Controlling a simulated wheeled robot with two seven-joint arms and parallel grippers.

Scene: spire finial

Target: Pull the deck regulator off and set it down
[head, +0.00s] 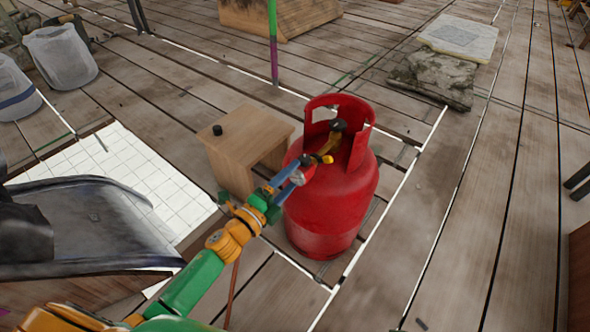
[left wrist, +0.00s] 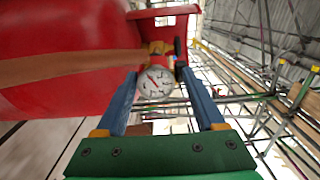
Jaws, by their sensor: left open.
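The red gas cylinder (head: 335,205) stands upright on the plank floor, with an open collar around its top. The regulator (head: 326,150) sits at the valve inside the collar, with brass-coloured parts and a black knob above. In the left wrist view the regulator's round white gauge (left wrist: 156,82) faces the camera. My left gripper (head: 298,172) is open at the collar's near left side. In the left wrist view its blue fingers (left wrist: 162,88) stand on either side of the gauge; whether they touch the regulator I cannot tell. My right gripper is not in view.
A small wooden stand (head: 240,155) with a black cap (head: 217,130) on it is left of the cylinder. A white gridded sheet (head: 165,190) lies on the floor at left.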

